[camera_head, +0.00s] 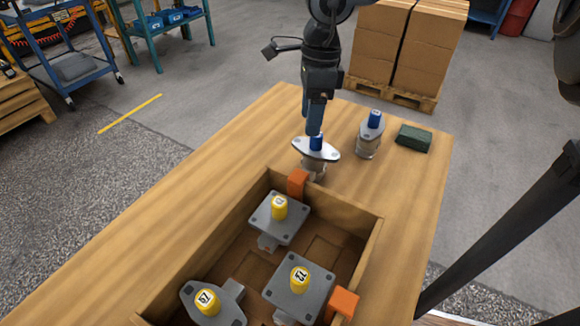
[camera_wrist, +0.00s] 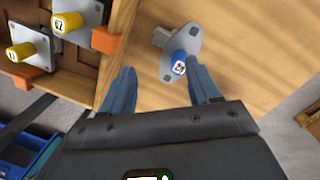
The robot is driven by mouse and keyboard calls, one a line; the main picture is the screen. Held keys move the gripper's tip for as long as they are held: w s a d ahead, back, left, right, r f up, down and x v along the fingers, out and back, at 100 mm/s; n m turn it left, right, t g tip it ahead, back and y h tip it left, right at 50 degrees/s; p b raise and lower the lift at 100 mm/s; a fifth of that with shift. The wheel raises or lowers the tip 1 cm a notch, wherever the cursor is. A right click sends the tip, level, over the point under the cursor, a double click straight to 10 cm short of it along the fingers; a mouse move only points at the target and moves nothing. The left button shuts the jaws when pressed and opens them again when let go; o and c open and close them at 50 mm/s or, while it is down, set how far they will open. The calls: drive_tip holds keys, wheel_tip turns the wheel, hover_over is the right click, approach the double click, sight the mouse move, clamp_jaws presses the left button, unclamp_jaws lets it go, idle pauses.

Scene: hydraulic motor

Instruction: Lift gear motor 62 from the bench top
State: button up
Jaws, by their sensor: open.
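A grey motor with a blue cap (camera_head: 316,143) stands on the wooden bench top just beyond the crate. It also shows in the wrist view (camera_wrist: 187,40), where its cap bears a small number label that I cannot read surely. My gripper (camera_head: 314,118) is above this motor, pointing down. In the wrist view my gripper (camera_wrist: 164,82) is open and empty, with the cap between its blue fingers, nearer the right one. A second blue-capped motor (camera_head: 367,146) stands to the right; its number is not readable.
A wooden crate (camera_head: 222,227) with orange clips holds several yellow-capped grey motors (camera_head: 300,280). A dark green block (camera_head: 414,138) lies near the bench's right edge. The bench (camera_head: 160,215) is clear left of the crate. Stacked cartons (camera_head: 405,50) stand on a pallet behind.

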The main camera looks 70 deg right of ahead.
sight(312, 160)
drive_tip(key=shift+s+d+f+g+h, duration=0.1)
drive_tip(key=shift+s+d+g+h, duration=0.15)
drive_tip(key=shift+d, duration=0.25)
drive_tip(key=shift+s+d+f+g+h, duration=0.1)
drive_tip(key=shift+d+h, duration=0.25)
drive_tip(key=shift+d, duration=0.1)
drive_tip(key=shift+s+d+f+p, duration=0.1)
drive_tip(key=shift+d+f+p, duration=0.1)
drive_tip(key=shift+f, duration=1.7)
drive_tip(key=shift+d+f+p, duration=0.1)
drive_tip(key=shift+f+p, duration=0.05)
drive_tip(key=shift+f, duration=1.7)
clamp_jaws()
drive_tip(key=shift+r, duration=0.1)
